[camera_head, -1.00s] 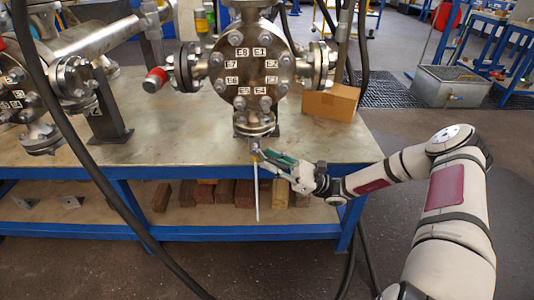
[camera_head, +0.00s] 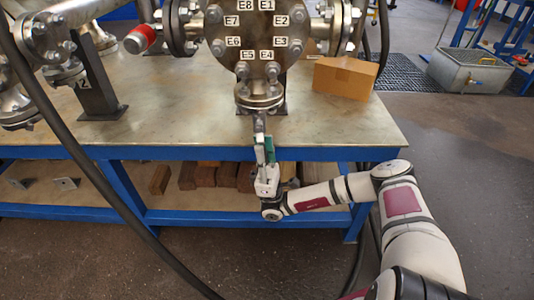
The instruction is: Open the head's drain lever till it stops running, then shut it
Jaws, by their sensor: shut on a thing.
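The vessel head (camera_head: 258,38) is a round bolted steel flange with labels E1 to E8, above the bench. Its bottom outlet flange (camera_head: 259,97) leads down to a small drain fitting (camera_head: 260,125) at the bench's front edge. My gripper (camera_head: 264,145), with green and grey fingers, points up from below at this fitting. It is shut on the drain lever, which its fingers mostly hide. No white stream shows below the fitting, but my gripper covers part of that space.
The steel bench (camera_head: 180,105) has a blue frame, with brown blocks (camera_head: 205,175) on its lower shelf. A black hose (camera_head: 85,160) crosses the left side. A grey tank (camera_head: 458,72) stands at back right.

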